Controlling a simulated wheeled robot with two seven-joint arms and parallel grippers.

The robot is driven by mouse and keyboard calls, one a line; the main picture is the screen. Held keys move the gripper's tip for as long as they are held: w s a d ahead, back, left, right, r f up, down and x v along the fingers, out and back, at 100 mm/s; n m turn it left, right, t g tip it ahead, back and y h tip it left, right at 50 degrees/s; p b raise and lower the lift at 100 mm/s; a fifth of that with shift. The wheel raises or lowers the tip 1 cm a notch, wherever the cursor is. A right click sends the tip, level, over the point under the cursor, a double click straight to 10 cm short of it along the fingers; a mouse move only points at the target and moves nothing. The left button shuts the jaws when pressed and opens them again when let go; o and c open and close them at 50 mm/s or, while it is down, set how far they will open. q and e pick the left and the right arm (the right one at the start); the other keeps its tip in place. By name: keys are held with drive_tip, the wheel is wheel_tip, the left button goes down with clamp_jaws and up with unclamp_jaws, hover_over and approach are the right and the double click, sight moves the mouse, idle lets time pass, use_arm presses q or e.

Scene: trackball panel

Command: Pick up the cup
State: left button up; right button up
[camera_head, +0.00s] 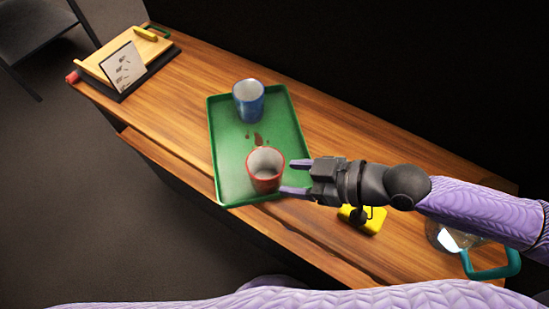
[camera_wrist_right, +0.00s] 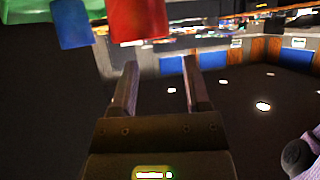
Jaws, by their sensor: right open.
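A red cup (camera_head: 265,172) with a pale inside stands upright at the near end of a green tray (camera_head: 228,180). A blue cup (camera_head: 248,101) stands upright toward the tray's far end. My right gripper (camera_head: 288,176) is open just to the right of the red cup, its fingers pointing left toward it. Nothing shows between the fingers. In the right wrist view the red cup (camera_wrist_right: 140,18) is at the top, ahead of the open fingers (camera_wrist_right: 158,72), with the blue cup (camera_wrist_right: 73,24) to its left. My left gripper is not in view.
The tray lies on a long wooden table (camera_head: 180,98). Brown stains mark the tray between the cups. A yellow object (camera_head: 372,222) sits below my right wrist. A teal handle (camera_head: 495,268) and glassy item are at right. A board with a card (camera_head: 122,68) stands far left.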

sight(252, 176)
drive_tip(key=x, duration=0.4)
drive_tip(key=b+x, duration=0.1)
drive_tip(key=x, duration=0.3)
drive_tip(key=shift+s+a+r, duration=0.1)
drive_tip(key=shift+s+a, duration=0.05)
drive_tip(key=shift+s, duration=0.1)
clamp_jaws()
